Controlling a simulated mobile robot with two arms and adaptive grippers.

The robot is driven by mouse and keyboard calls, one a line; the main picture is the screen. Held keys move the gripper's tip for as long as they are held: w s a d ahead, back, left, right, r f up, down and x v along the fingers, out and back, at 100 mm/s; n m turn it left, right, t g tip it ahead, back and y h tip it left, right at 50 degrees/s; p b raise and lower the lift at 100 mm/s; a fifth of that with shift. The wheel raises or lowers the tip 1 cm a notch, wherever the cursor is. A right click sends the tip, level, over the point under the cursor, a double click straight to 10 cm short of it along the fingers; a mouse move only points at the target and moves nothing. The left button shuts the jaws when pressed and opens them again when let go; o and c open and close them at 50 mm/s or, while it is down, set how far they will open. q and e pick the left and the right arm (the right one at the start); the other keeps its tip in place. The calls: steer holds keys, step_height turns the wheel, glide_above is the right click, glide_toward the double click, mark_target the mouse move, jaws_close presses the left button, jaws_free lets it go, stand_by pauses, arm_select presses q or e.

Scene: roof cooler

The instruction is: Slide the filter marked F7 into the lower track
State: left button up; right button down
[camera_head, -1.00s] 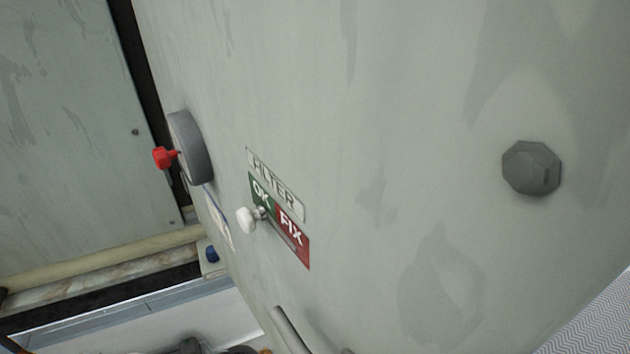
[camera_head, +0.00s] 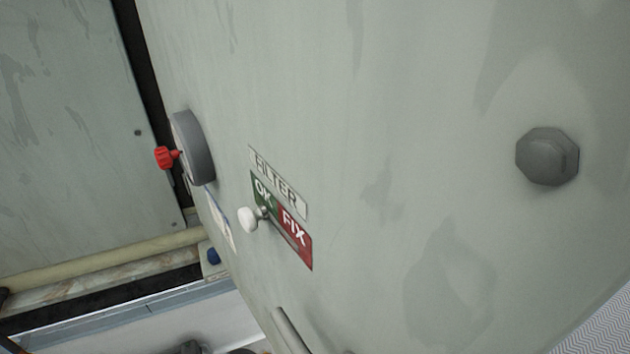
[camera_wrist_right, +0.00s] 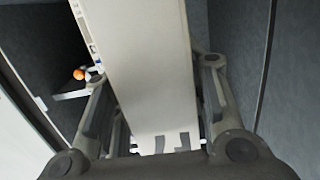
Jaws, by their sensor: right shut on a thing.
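A pale, flat, box-like filter (camera_wrist_right: 140,45) runs up the middle of the right wrist view. Dark characters (camera_wrist_right: 172,142) are on its near end; I cannot read them surely. My right gripper (camera_wrist_right: 153,72) is shut on this filter, with one finger along each side. Dark grey walls stand on both sides of it. I cannot make out the lower track in either view. My left gripper is in neither view.
In the head view a large grey-green panel (camera_head: 400,120) fills most of the picture. It carries a round gauge (camera_head: 192,147) with a red knob (camera_head: 166,157), an OK/FIX plate (camera_head: 292,232) with a white-tipped lever (camera_head: 248,219), and a grey octagonal knob (camera_head: 547,156).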

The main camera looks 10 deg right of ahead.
steer(key=shift+r+b+x, duration=0.15)
steer(key=shift+b+x, duration=0.3)
steer(key=shift+x, duration=0.8)
steer(key=shift+r+b+x, duration=0.15)
steer(key=shift+b+x, duration=0.3)
steer(key=shift+x, duration=0.85)
steer(key=shift+w, duration=0.15)
steer(key=r+b+x, duration=0.1)
steer(key=b+x, duration=0.5)
steer(key=x, duration=0.2)
steer(key=shift+w+f, duration=0.2)
steer(key=shift+w, duration=0.25)
